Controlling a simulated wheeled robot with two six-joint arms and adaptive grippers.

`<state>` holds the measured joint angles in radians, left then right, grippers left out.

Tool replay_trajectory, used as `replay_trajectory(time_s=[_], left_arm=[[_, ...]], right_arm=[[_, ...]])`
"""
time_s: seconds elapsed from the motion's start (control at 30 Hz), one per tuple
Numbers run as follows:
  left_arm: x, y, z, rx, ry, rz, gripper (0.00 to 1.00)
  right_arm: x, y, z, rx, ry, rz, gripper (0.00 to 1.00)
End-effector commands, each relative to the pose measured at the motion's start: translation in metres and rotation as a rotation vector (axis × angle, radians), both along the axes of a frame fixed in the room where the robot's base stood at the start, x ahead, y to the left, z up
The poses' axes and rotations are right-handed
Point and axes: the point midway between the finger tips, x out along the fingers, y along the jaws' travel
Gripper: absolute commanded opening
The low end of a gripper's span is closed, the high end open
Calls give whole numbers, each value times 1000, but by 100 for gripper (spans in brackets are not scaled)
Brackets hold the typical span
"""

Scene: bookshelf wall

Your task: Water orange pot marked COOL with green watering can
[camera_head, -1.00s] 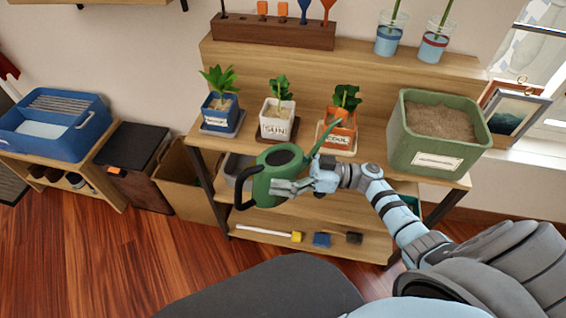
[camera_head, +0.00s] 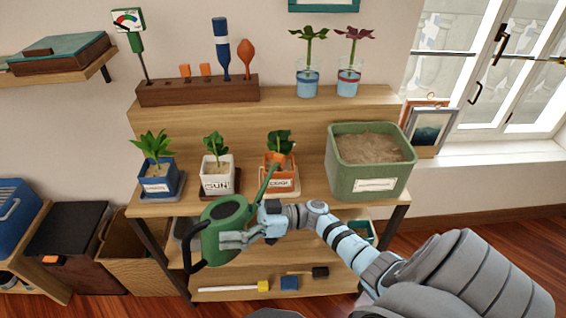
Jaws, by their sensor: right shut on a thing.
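The orange pot (camera_head: 285,164) with a white label and a leafy plant stands on a saucer on the wooden shelf. The label looks like COOL but is partly hard to read. My right gripper (camera_head: 240,239) is shut on the green watering can (camera_head: 222,216), held in front of the shelf's edge. The can's dark handle is at the left, and its spout (camera_head: 266,182) rises right, its tip overlapping the orange pot in the picture. I cannot tell whether the tip touches the pot. No water shows. My left gripper is not in view.
A white SUN pot (camera_head: 217,180) and a blue pot (camera_head: 158,184) stand to the left. A green soil bin (camera_head: 345,178) is to the right. Glasses with cuttings (camera_head: 308,82) and a tool block (camera_head: 200,91) stand on the upper tier.

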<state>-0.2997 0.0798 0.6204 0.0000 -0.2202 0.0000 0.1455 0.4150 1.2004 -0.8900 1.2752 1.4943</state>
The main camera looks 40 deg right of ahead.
Motion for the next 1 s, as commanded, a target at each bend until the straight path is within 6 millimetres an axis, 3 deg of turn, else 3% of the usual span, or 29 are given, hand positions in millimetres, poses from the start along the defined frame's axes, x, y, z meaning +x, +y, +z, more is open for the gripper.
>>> replay_trajectory(time_s=[0.57, 1.0], left_arm=[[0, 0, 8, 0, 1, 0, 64], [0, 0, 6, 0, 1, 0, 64]], right_arm=[[1, 0, 13, 46, 11, 1, 54], [0, 0, 12, 48, 11, 1, 54]])
